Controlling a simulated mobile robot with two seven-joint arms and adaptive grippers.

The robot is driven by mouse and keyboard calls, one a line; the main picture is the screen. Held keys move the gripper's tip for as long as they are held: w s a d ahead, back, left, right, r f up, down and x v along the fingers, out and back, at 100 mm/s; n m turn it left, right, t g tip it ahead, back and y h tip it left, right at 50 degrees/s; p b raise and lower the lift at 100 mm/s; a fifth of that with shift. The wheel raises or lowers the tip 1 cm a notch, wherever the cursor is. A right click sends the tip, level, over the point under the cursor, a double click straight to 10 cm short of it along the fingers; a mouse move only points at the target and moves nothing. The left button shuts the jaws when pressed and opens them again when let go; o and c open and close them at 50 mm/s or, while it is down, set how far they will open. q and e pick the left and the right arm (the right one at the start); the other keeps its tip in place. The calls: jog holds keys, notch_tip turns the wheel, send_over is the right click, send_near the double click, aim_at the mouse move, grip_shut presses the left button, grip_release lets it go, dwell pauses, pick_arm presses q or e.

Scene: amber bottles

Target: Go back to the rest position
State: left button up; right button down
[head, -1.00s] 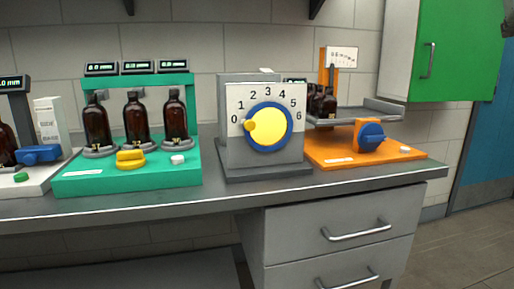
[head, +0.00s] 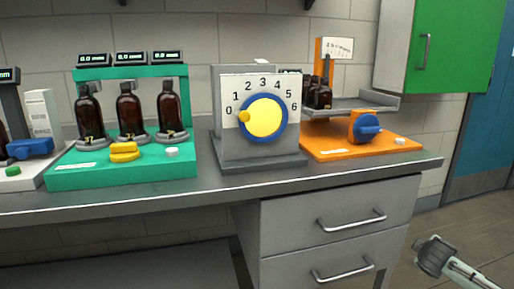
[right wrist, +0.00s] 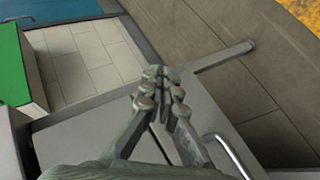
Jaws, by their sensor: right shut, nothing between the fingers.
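My right gripper (right wrist: 160,74) is shut and empty in the right wrist view, with its fingertips together and grey furniture and floor beneath. Part of my right arm shows at the lower right of the head view, in front of the floor, right of the drawers and clear of the bench top. My left gripper is not in view. The grey dial box (head: 230,149) stands mid-bench with its yellow and blue dial (head: 265,117); the dial's knob points near 0.
The grey bench (head: 215,184) carries a green stand (head: 110,177) with three amber bottles, an orange stand (head: 345,150) with dark bottles on its tray, and a white stand at the left edge. Drawer handles (head: 352,220) stick out below. A green cabinet (head: 455,50) hangs at right.

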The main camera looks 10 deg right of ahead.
jog(key=s+a+f+n+g+y, duration=0.1)
jog(key=s+a+f+n, duration=0.15)
jog(key=s+f, duration=1.1)
jog(key=s+a+f+m+y, duration=0.1)
jog(key=s+a+f+y, duration=0.1)
jog(key=a+f, duration=0.3)
jog(key=s+a+f+m+g+y, duration=0.1)
jog(key=a+f, duration=0.4)
jog(key=a, duration=0.9)
jog(key=s+a+f+m+g+y, duration=0.1)
jog(key=s+a+f+m+y, duration=0.2)
jog(key=a, duration=0.7)
notch_tip(320, 180, down, 2)
jog(key=shift+s+a+y, duration=0.25)
jog(key=shift+s+y, duration=0.05)
jog(key=shift+s, duration=0.05)
